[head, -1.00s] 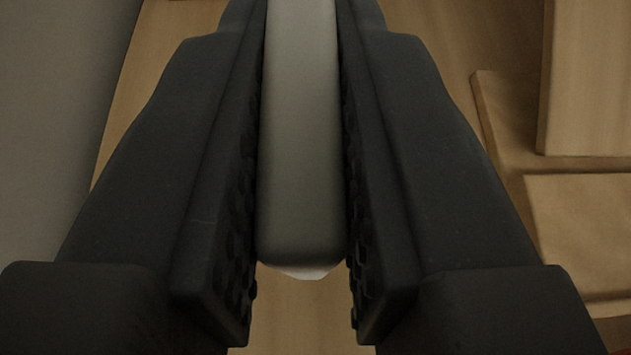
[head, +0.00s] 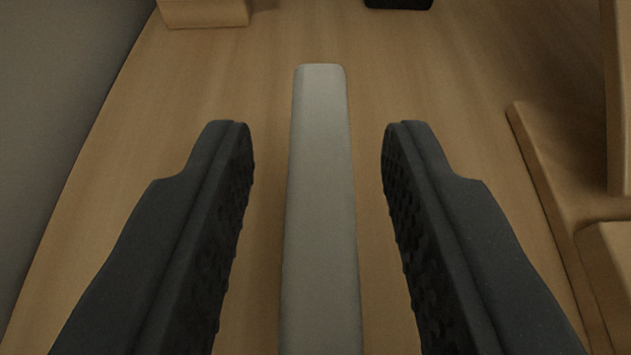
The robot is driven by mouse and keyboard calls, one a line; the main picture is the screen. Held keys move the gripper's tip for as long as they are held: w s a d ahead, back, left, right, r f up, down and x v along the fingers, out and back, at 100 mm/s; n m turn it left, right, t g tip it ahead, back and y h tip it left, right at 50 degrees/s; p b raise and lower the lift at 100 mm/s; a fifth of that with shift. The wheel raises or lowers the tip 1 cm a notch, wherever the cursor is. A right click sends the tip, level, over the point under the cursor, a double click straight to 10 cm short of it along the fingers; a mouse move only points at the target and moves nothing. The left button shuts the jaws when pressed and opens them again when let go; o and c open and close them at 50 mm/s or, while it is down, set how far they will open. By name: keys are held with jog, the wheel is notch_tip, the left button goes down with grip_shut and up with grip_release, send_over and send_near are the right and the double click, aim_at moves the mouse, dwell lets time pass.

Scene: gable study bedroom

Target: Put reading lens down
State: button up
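The reading lens (head: 320,200) shows as a long pale grey bar with rounded corners at its far end. It runs up the middle of the head view and appears to lie on the wooden surface (head: 270,90). Its near end is cut off by the bottom edge of the picture. My gripper (head: 316,130) is open, with one dark ridged finger on each side of the bar. A clear gap shows between each finger and the bar.
A wooden block-like piece (head: 204,12) stands at the far left and a dark object (head: 398,3) at the top edge. Stepped wooden pieces (head: 570,165) stand on the right. A grey surface (head: 60,90) borders the left. Wood beyond the bar's far end is clear.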

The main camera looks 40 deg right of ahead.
jog(key=shift+r, duration=0.1)
jog(key=shift+s+a+r, duration=0.1)
jog(key=shift+s, duration=0.05)
jog(key=p+v, duration=0.2)
jog(key=v, duration=0.9)
jog(key=shift+s+a, duration=0.2)
